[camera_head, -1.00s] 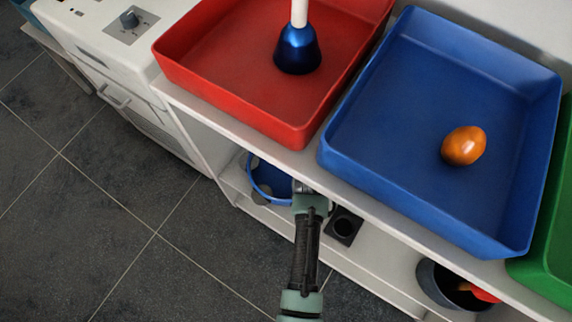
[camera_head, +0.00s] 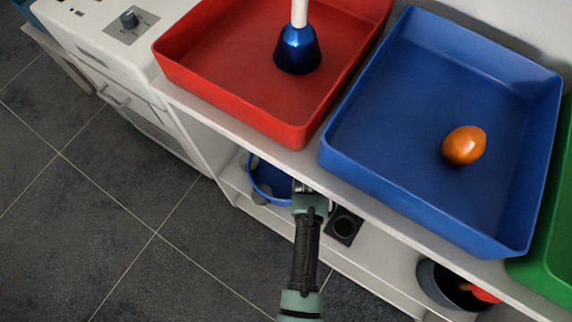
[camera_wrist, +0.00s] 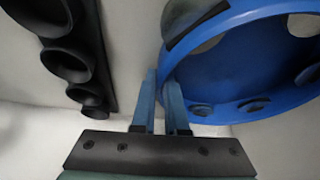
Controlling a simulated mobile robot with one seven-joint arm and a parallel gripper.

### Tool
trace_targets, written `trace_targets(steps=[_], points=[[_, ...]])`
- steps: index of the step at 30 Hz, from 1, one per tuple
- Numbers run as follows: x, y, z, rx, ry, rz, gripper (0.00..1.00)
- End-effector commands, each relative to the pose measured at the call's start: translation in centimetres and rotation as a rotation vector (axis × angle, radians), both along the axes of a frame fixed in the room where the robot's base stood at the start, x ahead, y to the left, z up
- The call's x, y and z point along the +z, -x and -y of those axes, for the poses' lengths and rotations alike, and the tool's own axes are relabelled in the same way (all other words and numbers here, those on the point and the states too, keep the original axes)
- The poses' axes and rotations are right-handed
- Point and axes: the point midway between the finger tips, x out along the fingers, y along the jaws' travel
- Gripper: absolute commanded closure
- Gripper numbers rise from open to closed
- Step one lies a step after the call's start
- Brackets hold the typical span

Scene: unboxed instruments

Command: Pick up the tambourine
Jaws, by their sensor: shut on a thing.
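The tambourine is a blue ring with metal jingles. In the head view the tambourine (camera_head: 266,188) is on the lower shelf, partly hidden by the upper shelf and my arm. In the wrist view the tambourine (camera_wrist: 258,68) fills the upper right. My gripper (camera_wrist: 164,84) is shut on the near left part of its rim, with one finger on the outer side and the other towards the inside. In the head view my gripper (camera_head: 302,187) reaches under the upper shelf, and its fingertips are hard to make out.
A black instrument with several round openings (camera_wrist: 76,60) lies just left of the gripper. Above are a red tray (camera_head: 210,75) with a blue bell (camera_head: 297,50) and a blue tray (camera_head: 400,110) with an orange egg-shaped thing (camera_head: 464,145). A dark bucket (camera_head: 432,285) stands right on the lower shelf.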

Motion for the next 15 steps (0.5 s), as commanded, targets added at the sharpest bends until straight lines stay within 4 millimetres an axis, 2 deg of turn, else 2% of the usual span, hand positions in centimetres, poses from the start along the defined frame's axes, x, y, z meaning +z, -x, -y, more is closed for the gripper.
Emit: trace_targets(steps=[8,15], points=[[0.1,0.0,0.0,0.000,0.000,0.001,1.00],[1.2,0.4,0.0,-0.001,-0.001,0.002,1.00]])
